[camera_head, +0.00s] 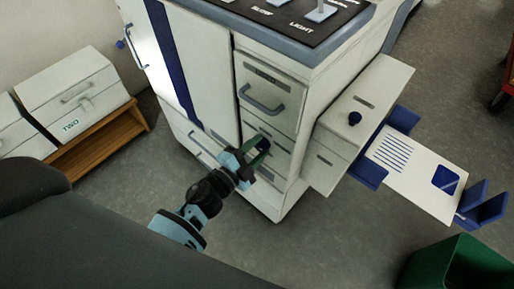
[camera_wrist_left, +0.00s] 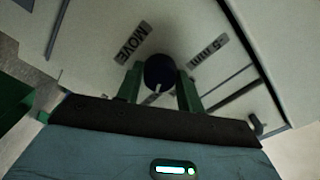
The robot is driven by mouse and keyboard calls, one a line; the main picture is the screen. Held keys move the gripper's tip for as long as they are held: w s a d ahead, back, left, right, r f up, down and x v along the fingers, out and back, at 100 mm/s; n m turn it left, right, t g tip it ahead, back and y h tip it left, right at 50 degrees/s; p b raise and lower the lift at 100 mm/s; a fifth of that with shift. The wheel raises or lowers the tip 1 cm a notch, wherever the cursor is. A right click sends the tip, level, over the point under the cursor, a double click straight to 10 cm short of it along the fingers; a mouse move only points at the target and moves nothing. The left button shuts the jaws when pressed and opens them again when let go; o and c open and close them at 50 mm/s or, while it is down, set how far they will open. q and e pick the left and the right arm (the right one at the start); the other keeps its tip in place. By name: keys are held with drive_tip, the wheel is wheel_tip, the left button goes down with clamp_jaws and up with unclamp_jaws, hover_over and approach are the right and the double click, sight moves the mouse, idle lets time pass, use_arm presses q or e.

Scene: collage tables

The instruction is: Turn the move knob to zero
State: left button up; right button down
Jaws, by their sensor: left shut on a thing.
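The move knob (camera_wrist_left: 159,72) is a dark round knob on the pale front of the machine, with a light pointer mark toward the bottom of the left wrist view. A label reading MOVE (camera_wrist_left: 133,42) is at its upper left. My left gripper (camera_wrist_left: 160,92) has its green fingers on either side of the knob, shut on it. In the head view my left gripper (camera_head: 257,149) reaches the machine front below a drawer handle, and the knob (camera_head: 263,144) shows partly between the fingers. My right gripper is not in view.
A second label (camera_wrist_left: 208,51) is at the knob's upper right. The white machine (camera_head: 215,75) has a handled drawer (camera_head: 268,92) above the knob. A green bin (camera_head: 460,265) stands at lower right.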

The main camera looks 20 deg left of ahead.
use_arm(q)
drive_tip(key=shift+r+n+p, duration=0.1)
drive_tip(key=shift+n+p, duration=0.5)
drive_tip(key=shift+n, duration=0.2)
drive_tip(key=n+p, duration=0.2)
drive_tip(key=n, duration=0.1)
drive_tip(key=n+p, duration=0.2)
drive_tip(key=n, duration=0.2)
drive_tip(key=shift+n, duration=0.3)
drive_tip(key=shift+n+p, duration=0.5)
drive_tip(key=shift+n, duration=0.9)
drive_tip(key=o, duration=1)
